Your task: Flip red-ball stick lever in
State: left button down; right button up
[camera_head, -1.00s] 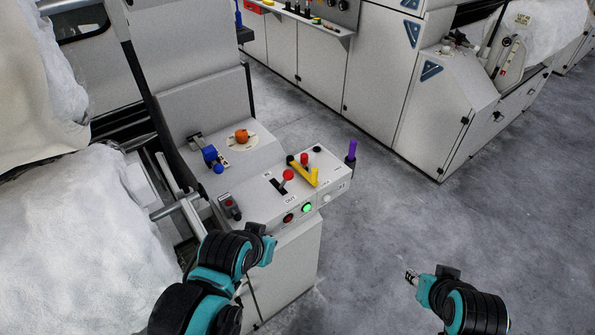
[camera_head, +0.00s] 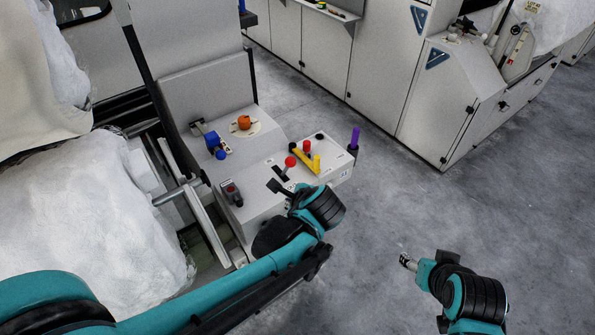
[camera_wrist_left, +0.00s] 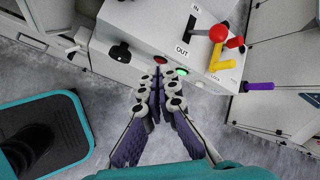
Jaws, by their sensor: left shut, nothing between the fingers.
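The red-ball stick lever (camera_head: 290,161) stands up from a dark slot on the sloping white control box (camera_head: 255,205). In the left wrist view the lever's red ball (camera_wrist_left: 218,33) is right of the slot, which is marked IN at its far end and OUT at its near end. The stem's base appears nearer the OUT end. My left gripper (camera_head: 277,187) is shut and empty at the box's near side, apart from the ball; its fingers (camera_wrist_left: 159,84) point at the box front. My right gripper (camera_head: 407,262) hangs over the floor, small in view.
A yellow lever (camera_head: 303,158) and another red knob (camera_head: 306,146) stand close right of the lever. A purple handle (camera_head: 353,139) sticks up at the box's right end. A blue lever (camera_head: 212,141) and an orange knob (camera_head: 244,122) lie behind. Floor at right is clear.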

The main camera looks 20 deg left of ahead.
pick_arm(q)
jog(key=w+d+f+m+t+y, duration=0.1)
jog(key=w+d+m, duration=0.4)
jog(key=m, duration=0.5)
jog(key=shift+d+t+y, duration=0.7)
jog(key=shift+d+y, duration=0.05)
jog(key=shift+y, duration=0.45)
jog(key=shift+f, duration=0.1)
jog(key=b, duration=0.3)
send_near(286, 167)
jog(key=shift+w, duration=0.95)
jog(key=shift+a+f, duration=0.4)
jog(key=shift+a+r, duration=0.1)
